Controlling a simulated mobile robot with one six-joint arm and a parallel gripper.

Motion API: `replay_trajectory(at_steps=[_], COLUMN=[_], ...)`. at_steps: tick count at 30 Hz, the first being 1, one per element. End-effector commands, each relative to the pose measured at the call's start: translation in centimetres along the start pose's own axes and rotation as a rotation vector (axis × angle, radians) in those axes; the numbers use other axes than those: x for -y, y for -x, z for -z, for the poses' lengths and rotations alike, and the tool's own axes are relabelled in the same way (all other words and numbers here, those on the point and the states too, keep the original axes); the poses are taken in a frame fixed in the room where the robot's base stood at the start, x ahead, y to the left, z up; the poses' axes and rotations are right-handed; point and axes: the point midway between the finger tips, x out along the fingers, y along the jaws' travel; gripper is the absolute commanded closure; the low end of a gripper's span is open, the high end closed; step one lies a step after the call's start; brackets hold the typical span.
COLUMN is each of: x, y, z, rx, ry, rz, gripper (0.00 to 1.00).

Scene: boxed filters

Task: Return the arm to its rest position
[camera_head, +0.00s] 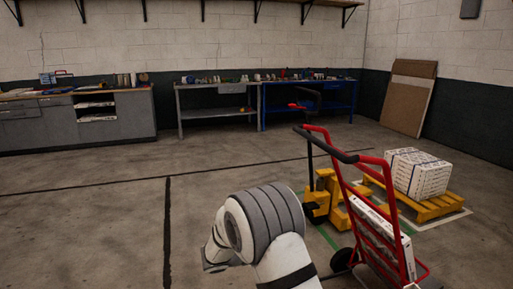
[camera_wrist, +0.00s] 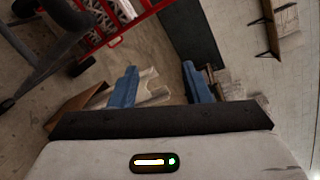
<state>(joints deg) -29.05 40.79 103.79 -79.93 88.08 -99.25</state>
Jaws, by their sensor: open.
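My gripper (camera_wrist: 160,85) shows in the wrist view as two blue fingers set well apart, with nothing held between them. In the head view my white and grey arm rises from the bottom edge and bends at the middle of the picture; the gripper cannot be made out there. A red hand truck (camera_head: 345,185) stands just right of my arm, loaded with white boxes (camera_head: 378,228). Its red frame also shows at the top left of the wrist view (camera_wrist: 117,27), apart from the fingers.
A yellow pallet jack (camera_head: 327,192) and a pallet (camera_head: 440,207) with a strapped white box stack (camera_head: 418,174) stand behind the hand truck. Workbenches (camera_head: 218,86) and a grey cabinet (camera_head: 75,122) line the back wall. Brown boards (camera_head: 408,100) lean at right. The left floor is clear.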

Motion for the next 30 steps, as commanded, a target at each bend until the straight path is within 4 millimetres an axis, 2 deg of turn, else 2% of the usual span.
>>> replay_trajectory(at_steps=[1, 3, 7, 11, 17, 21, 27, 30], x=[2.5, 5.3, 10.4, 14.7, 20.1, 23.2, 26.5, 27.4], y=[-0.9, -1.9, -3.1, -3.2, -1.4, 0.7, 4.0, 5.2], z=[0.6, 2.0, 5.5, 9.2, 14.2, 16.9, 19.3, 20.0], rx=[-0.063, -0.166, -0.388, -0.615, -0.978, -1.24, -1.615, -1.765], ry=[-0.087, -0.232, -0.546, -0.873, -1.388, -1.744, -2.197, -2.35], rz=[-0.022, -0.056, -0.099, -0.102, -0.03, 0.077, 0.307, 0.428], gripper=[0.57, 0.57, 0.57, 0.57, 0.57, 0.57, 0.57, 0.57])
